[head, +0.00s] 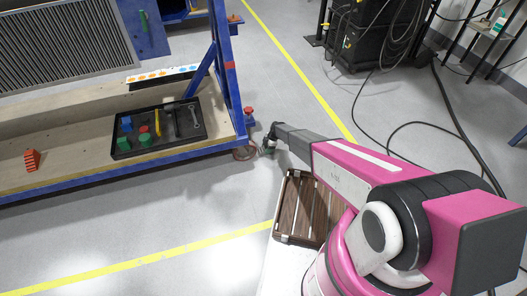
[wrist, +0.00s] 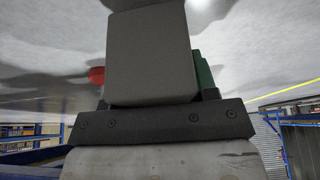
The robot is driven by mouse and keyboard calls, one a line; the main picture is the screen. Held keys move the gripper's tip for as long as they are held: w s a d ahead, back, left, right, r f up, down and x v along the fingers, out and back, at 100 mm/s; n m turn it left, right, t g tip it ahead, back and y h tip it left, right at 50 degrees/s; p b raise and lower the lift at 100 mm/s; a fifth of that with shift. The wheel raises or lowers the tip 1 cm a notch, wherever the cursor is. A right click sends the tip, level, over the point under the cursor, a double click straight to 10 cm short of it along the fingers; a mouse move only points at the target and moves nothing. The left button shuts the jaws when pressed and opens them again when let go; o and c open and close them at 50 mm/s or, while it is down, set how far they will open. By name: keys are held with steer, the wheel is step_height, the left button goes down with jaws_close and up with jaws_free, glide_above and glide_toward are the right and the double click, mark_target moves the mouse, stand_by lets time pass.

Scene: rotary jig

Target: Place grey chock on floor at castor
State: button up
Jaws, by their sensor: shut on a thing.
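My gripper (head: 268,147) is at the end of the arm, low beside the near right corner of the blue-framed jig; its fingertips are small and hard to make out. In the wrist view a plain grey block (wrist: 150,60), which looks like the grey chock, fills the middle above a dark bar and hides the jaws. A bit of green shows behind its right edge. A red spot (wrist: 96,75) shows left of the block. Any floor contact is unclear.
The jig's wooden deck (head: 75,135) carries a black tray (head: 192,138) of tools and coloured parts, and an orange-red block (head: 31,160). A slatted wooden crate (head: 290,205) lies below my arm. Cables (head: 405,130) trail on the right. Grey floor is clear in front of the jig.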

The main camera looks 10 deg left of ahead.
steer(key=shift+s+a+f, duration=0.3)
steer(key=shift+a+f, duration=0.1)
steer(key=shift+a, duration=0.1)
steer(key=shift+s+a+f, duration=0.25)
steer(key=shift+a+f, duration=0.1)
steer(key=shift+a, duration=0.1)
steer(key=shift+f, duration=0.1)
steer(key=o, duration=1.2)
